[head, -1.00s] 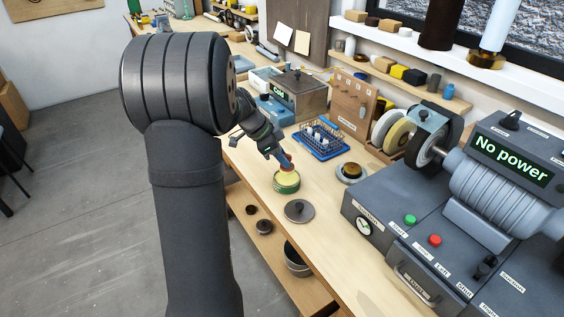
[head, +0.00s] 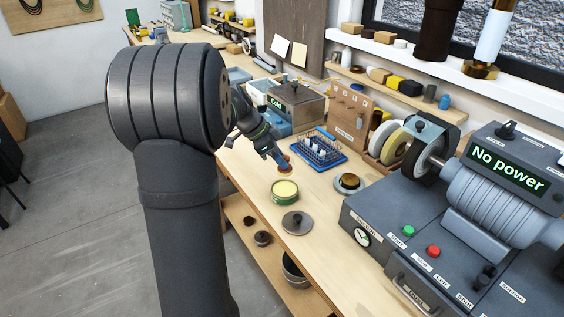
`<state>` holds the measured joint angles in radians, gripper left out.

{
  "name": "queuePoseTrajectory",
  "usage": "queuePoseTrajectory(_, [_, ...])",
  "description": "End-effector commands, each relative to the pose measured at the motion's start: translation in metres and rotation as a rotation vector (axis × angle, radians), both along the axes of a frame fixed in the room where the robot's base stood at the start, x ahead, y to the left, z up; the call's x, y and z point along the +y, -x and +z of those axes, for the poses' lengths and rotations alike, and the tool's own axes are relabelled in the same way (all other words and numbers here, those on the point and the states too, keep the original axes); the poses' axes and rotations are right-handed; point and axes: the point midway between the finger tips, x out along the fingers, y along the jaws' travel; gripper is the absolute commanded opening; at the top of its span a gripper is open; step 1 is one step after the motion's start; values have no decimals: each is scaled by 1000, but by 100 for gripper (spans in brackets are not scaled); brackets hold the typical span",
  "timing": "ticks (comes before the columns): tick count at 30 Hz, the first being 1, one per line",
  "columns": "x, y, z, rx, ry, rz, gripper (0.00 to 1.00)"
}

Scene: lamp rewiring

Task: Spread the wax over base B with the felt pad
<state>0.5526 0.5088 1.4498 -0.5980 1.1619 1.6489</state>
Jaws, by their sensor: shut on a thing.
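My gripper (head: 281,161) is low over the bench and shut on a small reddish-brown piece that appears to be the felt pad (head: 285,169). Its fingers hide part of the piece, and I cannot tell whether it touches anything beneath. A green round tin (head: 285,197) with pale yellow wax (head: 285,188) stands open just in front of the gripper. A round dish (head: 350,191) with a dark and brassy piece in it is to the right. No label for base B is readable, so I cannot tell which piece it is.
A dark lid with a knob (head: 296,223) lies in front of the tin. A blue wire basket (head: 318,150) stands behind the gripper. The grey machine (head: 387,222) reading "No power" fills the right. Bare bench lies between tin and dish.

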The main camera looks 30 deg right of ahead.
Motion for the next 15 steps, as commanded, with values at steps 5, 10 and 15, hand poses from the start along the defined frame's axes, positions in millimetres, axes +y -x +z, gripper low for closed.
queuePoseTrajectory(5, [0,0,0,0,0,0,4])
queuePoseTrajectory(10, [-6,1,0,-1,-1,-2,4])
queuePoseTrajectory(15, [-48,10,-1,-2,-6,-9,4])
